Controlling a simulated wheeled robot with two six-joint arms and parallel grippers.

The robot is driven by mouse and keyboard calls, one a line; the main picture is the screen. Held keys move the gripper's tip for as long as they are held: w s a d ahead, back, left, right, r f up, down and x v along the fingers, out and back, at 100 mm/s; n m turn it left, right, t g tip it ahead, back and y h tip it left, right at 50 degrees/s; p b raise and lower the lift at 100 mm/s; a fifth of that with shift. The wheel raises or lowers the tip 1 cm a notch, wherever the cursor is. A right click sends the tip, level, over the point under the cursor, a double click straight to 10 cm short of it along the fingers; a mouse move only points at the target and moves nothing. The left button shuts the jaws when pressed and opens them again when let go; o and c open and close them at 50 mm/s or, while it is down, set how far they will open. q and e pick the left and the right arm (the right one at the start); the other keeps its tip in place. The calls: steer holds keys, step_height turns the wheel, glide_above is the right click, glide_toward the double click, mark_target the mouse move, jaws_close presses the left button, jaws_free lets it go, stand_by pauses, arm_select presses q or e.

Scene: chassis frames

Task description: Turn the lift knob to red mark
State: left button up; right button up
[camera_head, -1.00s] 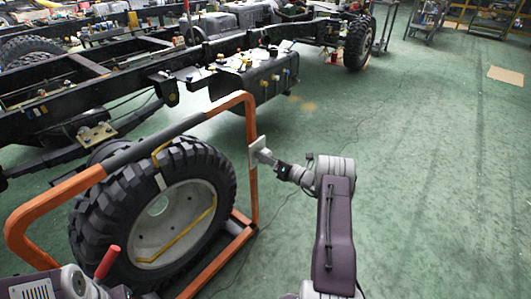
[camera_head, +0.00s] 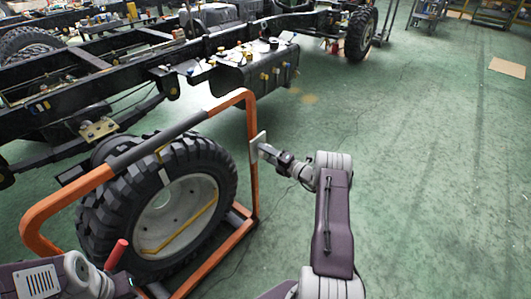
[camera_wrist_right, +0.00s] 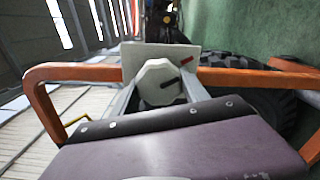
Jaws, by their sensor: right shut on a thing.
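The lift knob (camera_wrist_right: 160,82) is a pale grey, many-sided knob with a dark mark on its face, right of centre. It sits on a light plate (camera_wrist_right: 133,58) that bears a short red mark (camera_wrist_right: 187,60) at the upper right. The dark mark does not line up with the red mark. My right gripper (camera_wrist_right: 160,92) has a finger on each side of the knob and is shut on it. In the head view the gripper (camera_head: 267,153) is at the plate (camera_head: 257,143) on the orange frame's post; the knob is hidden there. My left gripper's fingers do not show.
The orange tubular frame (camera_head: 62,198) stands around a big tyre (camera_head: 110,208) on the green floor. A truck chassis (camera_head: 165,75) lies behind.

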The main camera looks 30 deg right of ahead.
steer(key=shift+f, duration=0.1)
stand_by(0.3)
steer(key=o, duration=1.4)
steer(key=shift+s, duration=0.1)
steer(key=p+v, duration=0.3)
steer(key=v, duration=0.6)
